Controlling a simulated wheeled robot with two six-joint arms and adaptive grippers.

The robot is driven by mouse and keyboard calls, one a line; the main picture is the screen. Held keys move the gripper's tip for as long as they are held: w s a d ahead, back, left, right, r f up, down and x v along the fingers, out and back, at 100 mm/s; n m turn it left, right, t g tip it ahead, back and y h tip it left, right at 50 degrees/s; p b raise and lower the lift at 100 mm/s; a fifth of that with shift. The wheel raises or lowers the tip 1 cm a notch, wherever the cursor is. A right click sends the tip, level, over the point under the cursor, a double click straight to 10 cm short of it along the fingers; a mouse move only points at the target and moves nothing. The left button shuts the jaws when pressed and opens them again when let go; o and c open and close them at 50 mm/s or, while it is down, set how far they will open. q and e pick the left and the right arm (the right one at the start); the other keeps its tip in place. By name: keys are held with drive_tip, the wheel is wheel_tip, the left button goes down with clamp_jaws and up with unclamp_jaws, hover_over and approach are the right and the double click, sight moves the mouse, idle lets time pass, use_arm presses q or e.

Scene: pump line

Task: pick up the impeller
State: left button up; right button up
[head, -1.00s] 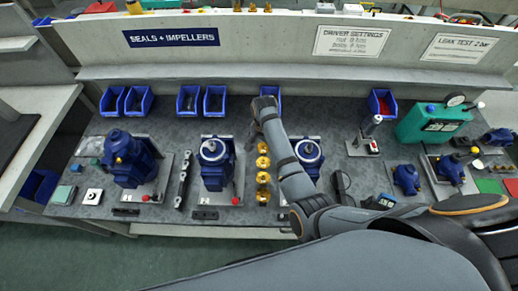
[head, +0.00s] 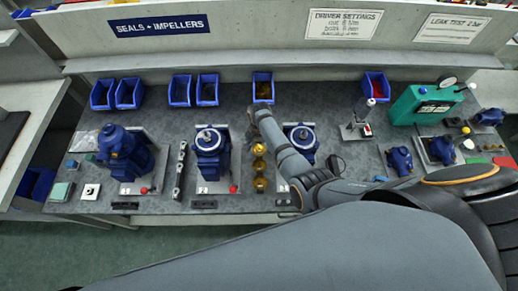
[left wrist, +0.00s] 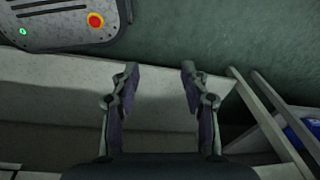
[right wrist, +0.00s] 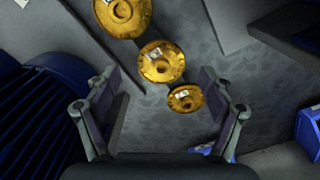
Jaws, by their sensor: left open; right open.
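Several gold-coloured impellers (head: 259,167) stand in a row running front to back on the grey bench, between two blue pumps. In the right wrist view, three of them show: a large-looking one at the top edge (right wrist: 123,14), a middle one (right wrist: 161,61) and a smaller-looking one (right wrist: 185,99). My right gripper (right wrist: 160,78) is open and empty above the rear part of the row, with the middle and smaller-looking impellers in the gap between its fingers in the picture. In the head view, its arm end (head: 257,109) partly covers the row's rear. My left gripper (left wrist: 160,73) is open and empty.
Blue pumps stand left (head: 211,152) and right (head: 300,140) of the row. Behind it is a blue bin (head: 262,87) with gold-coloured contents. The floor and bench edge lie under my left gripper.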

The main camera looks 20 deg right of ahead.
drive_tip(key=shift+f, duration=0.55)
drive_tip(key=shift+w+f, duration=0.15)
drive_tip(key=shift+f, duration=0.05)
use_arm(q)
drive_tip(key=shift+s+f, duration=0.25)
drive_tip(key=shift+s, duration=0.65)
use_arm(e)
drive_tip(key=shift+s, duration=0.25)
drive_tip(key=c, duration=1.6)
